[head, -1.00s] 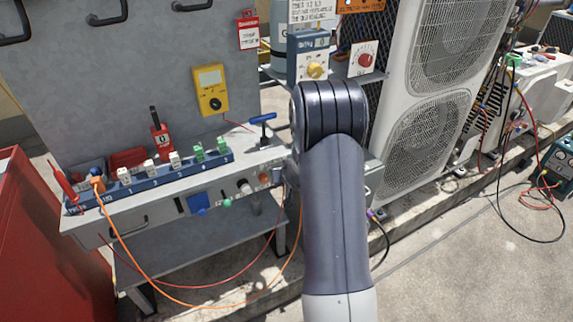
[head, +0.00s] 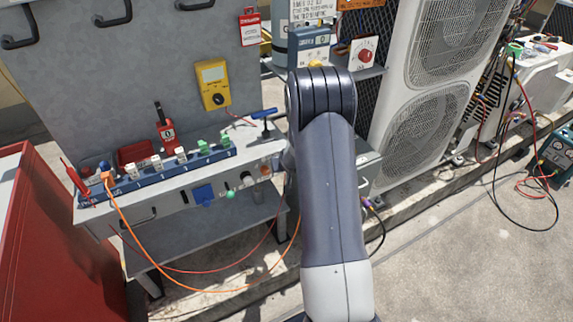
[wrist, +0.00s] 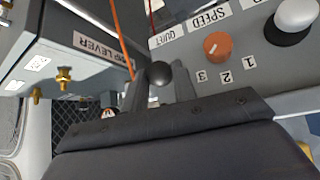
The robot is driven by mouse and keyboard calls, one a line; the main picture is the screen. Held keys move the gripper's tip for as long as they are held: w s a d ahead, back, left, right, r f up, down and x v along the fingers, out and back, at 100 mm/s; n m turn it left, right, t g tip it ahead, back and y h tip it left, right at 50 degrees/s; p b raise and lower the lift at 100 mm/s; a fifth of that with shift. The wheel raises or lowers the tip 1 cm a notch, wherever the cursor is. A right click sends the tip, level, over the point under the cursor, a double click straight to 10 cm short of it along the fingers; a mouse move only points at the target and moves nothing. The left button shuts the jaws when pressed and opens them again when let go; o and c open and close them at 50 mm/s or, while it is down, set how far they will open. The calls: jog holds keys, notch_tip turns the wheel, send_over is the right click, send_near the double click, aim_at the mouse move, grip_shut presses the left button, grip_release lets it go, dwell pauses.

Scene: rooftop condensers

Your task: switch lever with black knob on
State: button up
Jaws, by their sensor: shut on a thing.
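The black knob (wrist: 158,73) of the lever shows in the middle of the wrist view. My gripper (wrist: 161,85) is shut on the knob, with one dark finger on each side of it. The lever's shaft below the knob is mostly hidden by the fingers. In the head view, my arm hides the gripper and the lever.
In the wrist view, an orange dial (wrist: 216,46) and a white knob (wrist: 296,14) sit on a panel at the right, and brass fittings (wrist: 64,76) at the left. In the head view, the workbench (head: 165,190) holds a blue T-handle (head: 264,114). A condenser unit (head: 425,100) stands right.

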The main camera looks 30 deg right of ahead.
jog(key=o, duration=1)
jog(key=shift+r, duration=0.15)
jog(key=p+v, duration=0.2)
jog(key=v, duration=0.8)
jog(key=shift+s+r+p, duration=0.15)
jog(key=shift+s+p, duration=0.15)
jog(key=shift+p, duration=0.1)
jog(key=b+x, duration=0.2)
jog(key=x, duration=0.9)
jog(key=shift+a+b, duration=0.1)
jog(key=shift+b, duration=0.3)
jog(key=shift+r, duration=0.1)
